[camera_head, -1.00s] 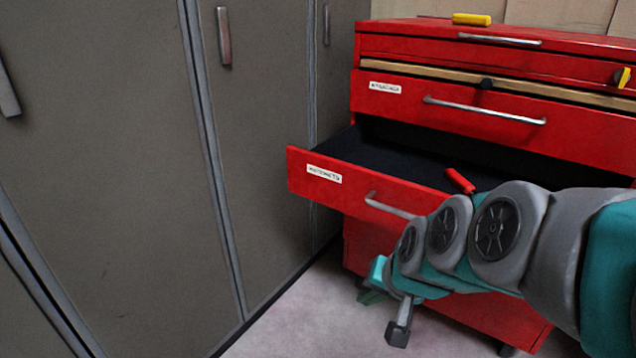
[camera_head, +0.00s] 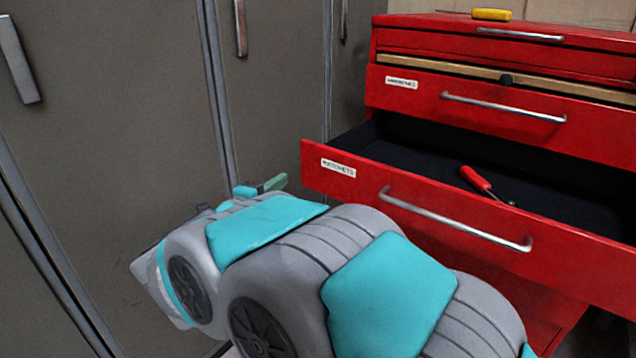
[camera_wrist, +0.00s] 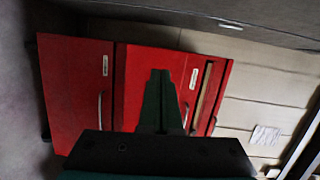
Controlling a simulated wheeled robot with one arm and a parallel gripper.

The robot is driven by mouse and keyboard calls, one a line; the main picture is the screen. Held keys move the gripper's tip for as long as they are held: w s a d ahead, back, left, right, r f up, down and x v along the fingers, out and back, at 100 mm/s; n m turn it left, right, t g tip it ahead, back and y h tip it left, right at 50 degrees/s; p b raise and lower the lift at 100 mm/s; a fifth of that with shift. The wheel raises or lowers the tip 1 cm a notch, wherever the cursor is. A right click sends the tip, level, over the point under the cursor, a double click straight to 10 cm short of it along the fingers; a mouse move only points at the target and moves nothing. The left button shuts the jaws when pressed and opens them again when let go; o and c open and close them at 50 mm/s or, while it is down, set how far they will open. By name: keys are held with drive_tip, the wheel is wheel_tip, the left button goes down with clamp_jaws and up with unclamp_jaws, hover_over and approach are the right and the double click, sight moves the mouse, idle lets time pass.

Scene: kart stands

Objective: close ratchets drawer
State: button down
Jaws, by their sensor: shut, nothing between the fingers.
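The ratchets drawer (camera_head: 420,215) of the red tool cabinet is pulled out, with its white label at the left end and a long silver handle (camera_head: 455,220). A red-handled tool (camera_head: 476,180) lies inside on the dark lining. My gripper (camera_head: 272,184) is left of the drawer front, near its left end, apart from the handle; my arm hides part of it. In the wrist view, turned sideways, my gripper (camera_wrist: 158,75) shows its dark green fingers together and empty, with red drawer fronts beyond.
Grey lockers (camera_head: 110,130) stand close on the left, near my arm. The labelled drawer above (camera_head: 480,105) looks shut. A yellow object (camera_head: 491,14) lies on the cabinet top. My arm covers the lower middle of the head view.

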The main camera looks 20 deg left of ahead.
drive_tip(key=s+d+f+m+h, duration=0.1)
drive_tip(key=s+f+m+h, duration=0.1)
drive_tip(key=s+m+h, duration=0.3)
drive_tip(key=n+p, duration=0.2)
approach(327, 176)
drive_tip(key=shift+y, duration=0.3)
drive_tip(key=x, duration=0.7)
drive_tip(key=shift+s+r, duration=0.1)
drive_tip(key=shift+r, duration=0.05)
drive_tip(key=shift+d+b, duration=0.1)
drive_tip(key=shift+b, duration=0.2)
drive_tip(key=x, duration=2.8)
drive_tip(key=shift+w, duration=0.4)
drive_tip(key=shift+w+d, duration=0.1)
drive_tip(key=shift+w, duration=0.05)
drive_tip(key=shift+r, duration=0.1)
drive_tip(key=shift+d+r, duration=0.1)
drive_tip(key=shift+r, duration=0.05)
